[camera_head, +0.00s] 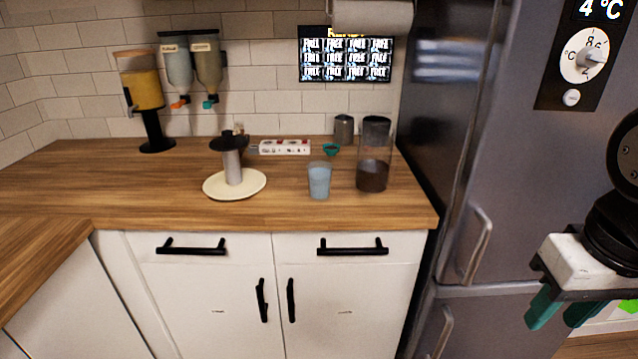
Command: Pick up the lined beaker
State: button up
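A pale blue, see-through cup (319,181) stands upright near the front of the wooden counter. A taller clear container (373,176) with dark brown contents stands upright just right of it. Lines on either are too small to make out, so I cannot tell which is the lined beaker. My gripper (557,318) is at the far right, in front of the fridge. It points down, with its two green fingers apart and nothing seen between them. It is well right of both vessels and touches neither.
The wooden counter (120,196) has free room at left. A cream plate (212,186) with a black-topped stand is left of the cup. A teal ring (331,148), a metal canister (344,130) and a power strip (285,146) lie behind. The grey fridge (500,150) borders the counter's right.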

aim_at(319, 173)
jog(key=k, duration=1.2)
jog(key=u, duration=0.8)
jog(key=i, duration=1.8)
jog(key=z, duration=0.7)
